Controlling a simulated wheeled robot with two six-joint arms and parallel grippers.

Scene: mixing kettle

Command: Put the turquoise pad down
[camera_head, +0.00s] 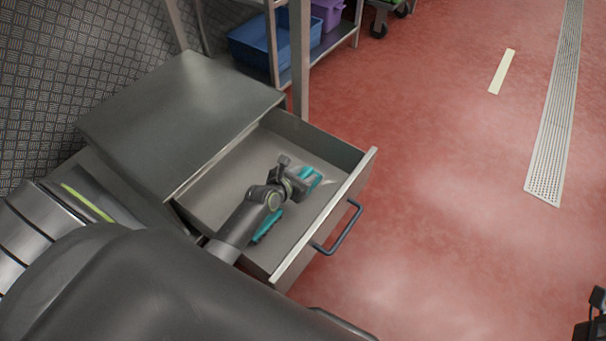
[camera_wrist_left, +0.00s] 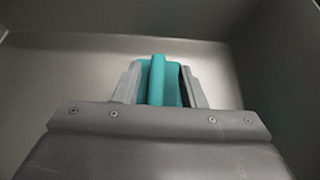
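The turquoise pad (camera_head: 265,228) lies inside the open drawer, partly hidden under my left arm and gripper. In the left wrist view the pad (camera_wrist_left: 157,80) shows a raised ridge along its middle.
The drawer (camera_head: 325,222) is pulled out of a grey metal cabinet (camera_head: 180,110), with a handle (camera_head: 340,228) on its front. A shelf behind holds a blue bin (camera_head: 255,45) and a purple bin (camera_head: 327,12). Red floor to the right is open.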

